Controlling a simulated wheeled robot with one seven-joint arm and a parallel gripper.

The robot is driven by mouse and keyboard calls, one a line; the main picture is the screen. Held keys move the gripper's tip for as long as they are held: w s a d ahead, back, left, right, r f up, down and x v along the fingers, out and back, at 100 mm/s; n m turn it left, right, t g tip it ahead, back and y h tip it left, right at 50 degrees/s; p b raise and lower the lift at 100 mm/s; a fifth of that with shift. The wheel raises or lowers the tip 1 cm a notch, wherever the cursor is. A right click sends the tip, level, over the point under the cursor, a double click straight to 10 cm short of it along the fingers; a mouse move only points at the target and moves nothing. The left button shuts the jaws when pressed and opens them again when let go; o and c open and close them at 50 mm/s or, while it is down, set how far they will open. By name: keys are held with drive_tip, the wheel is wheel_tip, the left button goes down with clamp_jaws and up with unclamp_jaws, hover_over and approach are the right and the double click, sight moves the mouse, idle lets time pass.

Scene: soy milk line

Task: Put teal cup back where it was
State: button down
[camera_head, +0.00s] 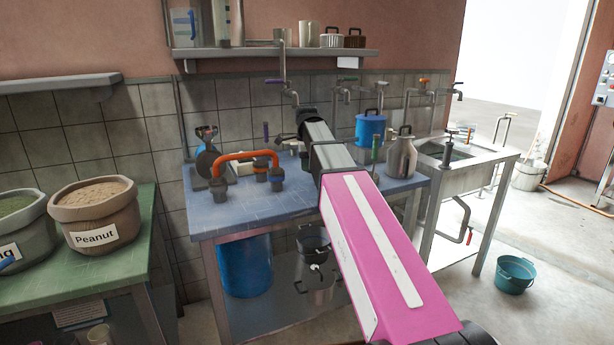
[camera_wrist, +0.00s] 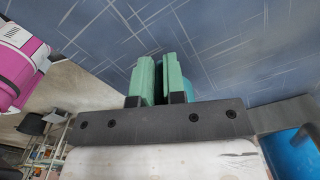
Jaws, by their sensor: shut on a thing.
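In the wrist view my gripper (camera_wrist: 158,64) has two green fingers close together. They are shut on the teal cup (camera_wrist: 188,88), of which only a small teal patch shows beside and behind the fingers. The blue tabletop (camera_wrist: 235,45) fills the view beyond them. In the head view the blue table (camera_head: 240,209) stands in the middle. My arm reaches over it from the lower right and hides part of its top. I cannot make out the teal cup or the fingers in the head view. How far the cup is from the tabletop cannot be told.
On the table are an orange pipe-like fixture (camera_head: 245,155), a blue lidded pot (camera_head: 370,129) and a metal can (camera_head: 402,157). A sink (camera_head: 455,156) stands to the right. A green counter with a peanut sack (camera_head: 97,213) is at the left. The table's front left is clear.

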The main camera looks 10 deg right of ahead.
drive_tip(key=shift+f, duration=1.9)
drive_tip(key=c, duration=1.2)
unclamp_jaws()
drive_tip(key=shift+f, duration=0.1)
wheel_tip(320, 180, up, 12)
drive_tip(key=shift+r, duration=0.1)
